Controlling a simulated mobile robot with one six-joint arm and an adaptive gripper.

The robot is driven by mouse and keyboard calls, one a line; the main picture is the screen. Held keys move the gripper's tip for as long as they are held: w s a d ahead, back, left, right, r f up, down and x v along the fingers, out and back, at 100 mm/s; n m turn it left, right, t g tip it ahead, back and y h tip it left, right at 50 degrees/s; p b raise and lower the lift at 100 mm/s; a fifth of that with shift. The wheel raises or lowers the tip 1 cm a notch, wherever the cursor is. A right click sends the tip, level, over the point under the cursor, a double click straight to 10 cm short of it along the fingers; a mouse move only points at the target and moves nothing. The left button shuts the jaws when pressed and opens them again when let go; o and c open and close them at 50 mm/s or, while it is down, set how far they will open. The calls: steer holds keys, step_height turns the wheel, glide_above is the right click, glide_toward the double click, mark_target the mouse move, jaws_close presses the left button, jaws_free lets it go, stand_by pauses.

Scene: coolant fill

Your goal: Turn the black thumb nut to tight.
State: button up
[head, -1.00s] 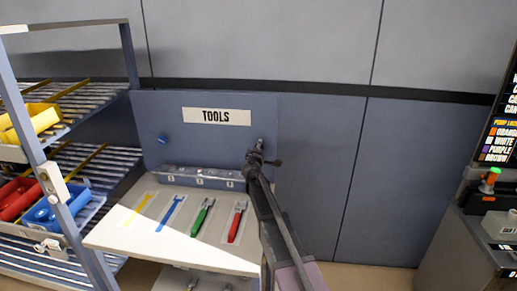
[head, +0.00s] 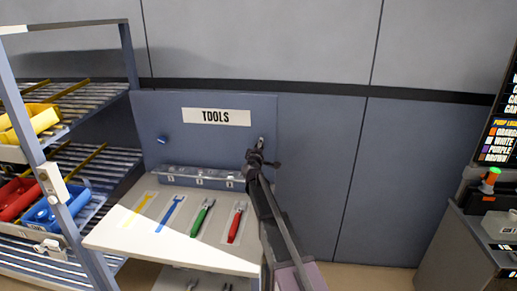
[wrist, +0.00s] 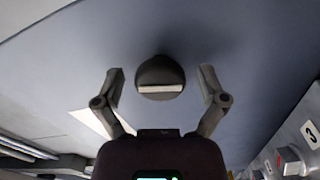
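The black thumb nut (wrist: 161,72) is a dark round knob with a pale flat bar across its lower front. It sits on the blue-grey tool panel (head: 230,150). My gripper (wrist: 161,86) is open in the wrist view, with one finger on each side of the nut and a visible gap on both sides. The fingers do not appear to touch it. In the head view my gripper (head: 256,157) is at the panel's right edge, right of and below the TOOLS sign (head: 216,117), and largely covers the nut there.
A blue knob (head: 162,140) is on the panel's left. A low rail (head: 200,177) runs below, with numbered tags (wrist: 310,133) at right in the wrist view. Yellow, blue, green and red tools (head: 237,222) lie on the white bench (head: 130,238). A bin shelf (head: 62,95) stands left.

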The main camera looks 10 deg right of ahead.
steer(key=shift+s, duration=0.1)
steer(key=v, duration=1.2)
stand_by(0.5)
steer(key=s+d+f+m+g+h, duration=0.1)
steer(key=s+d+f+m+g, duration=0.4)
steer(key=s, duration=0.3)
steer(key=s+d+f+m+g+h, duration=0.1)
steer(key=s+d+f+m+g, duration=0.35)
steer(key=s+f, duration=0.2)
steer(key=s+a+f+g+y, duration=0.2)
steer(key=s, duration=0.4)
steer(key=s+a+f+m+g+y, duration=0.1)
steer(key=s+a+f+g+y, duration=0.1)
steer(key=s, duration=0.5)
steer(key=s+a+f+m+g+y, duration=0.1)
steer(key=s+a+f+g+y, duration=0.1)
steer(key=s, duration=0.4)
steer(key=shift+s+f+g+y, duration=0.35)
steer(key=shift+f+g+y, duration=0.15)
steer(key=shift+g+y, duration=0.35)
